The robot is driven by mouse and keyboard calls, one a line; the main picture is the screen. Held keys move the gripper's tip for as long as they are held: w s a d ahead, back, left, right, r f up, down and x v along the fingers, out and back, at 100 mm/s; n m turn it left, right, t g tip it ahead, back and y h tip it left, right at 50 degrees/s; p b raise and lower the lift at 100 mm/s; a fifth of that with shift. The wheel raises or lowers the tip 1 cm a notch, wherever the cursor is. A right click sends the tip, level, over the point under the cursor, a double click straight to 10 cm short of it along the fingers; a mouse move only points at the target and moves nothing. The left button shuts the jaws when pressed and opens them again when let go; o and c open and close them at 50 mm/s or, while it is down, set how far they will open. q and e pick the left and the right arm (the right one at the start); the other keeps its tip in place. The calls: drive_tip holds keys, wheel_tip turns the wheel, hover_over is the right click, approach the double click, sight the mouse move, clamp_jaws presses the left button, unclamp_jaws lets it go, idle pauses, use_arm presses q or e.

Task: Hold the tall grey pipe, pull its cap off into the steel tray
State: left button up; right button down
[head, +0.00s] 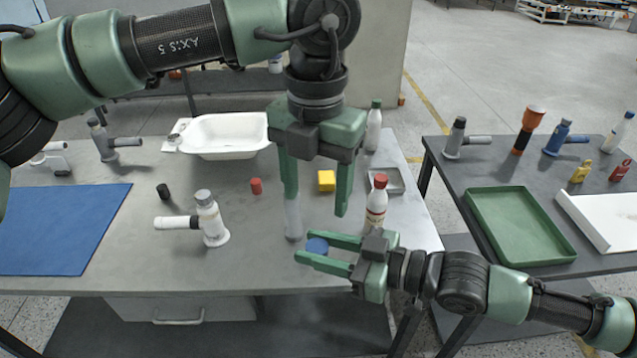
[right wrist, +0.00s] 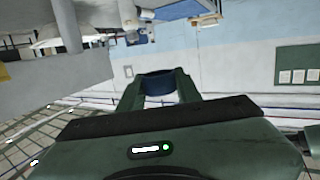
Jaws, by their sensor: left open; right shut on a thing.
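A pale grey upright pipe (head: 293,220) stands near the table's front edge; its upper part is hidden behind a finger of my left gripper (head: 316,200). The left gripper points down, open, with nothing seen held between its fingers. My right gripper (head: 322,254) is shut on a round blue cap (head: 317,245) in front of the table edge, right of the pipe's foot and apart from it. The cap shows dark blue between the fingertips in the right wrist view (right wrist: 165,84). The small steel tray (head: 392,178) lies at the table's back right, partly hidden by a bottle.
A red-capped bottle (head: 376,205) stands between my right gripper and the steel tray. A blue mat (head: 62,228) lies left.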

sight(317, 247)
use_arm(q)
wheel_tip(317, 247, down, 11)
idle(0.4)
clamp_jaws()
use_arm(e)
drive_tip(key=c, duration=0.9)
unclamp_jaws()
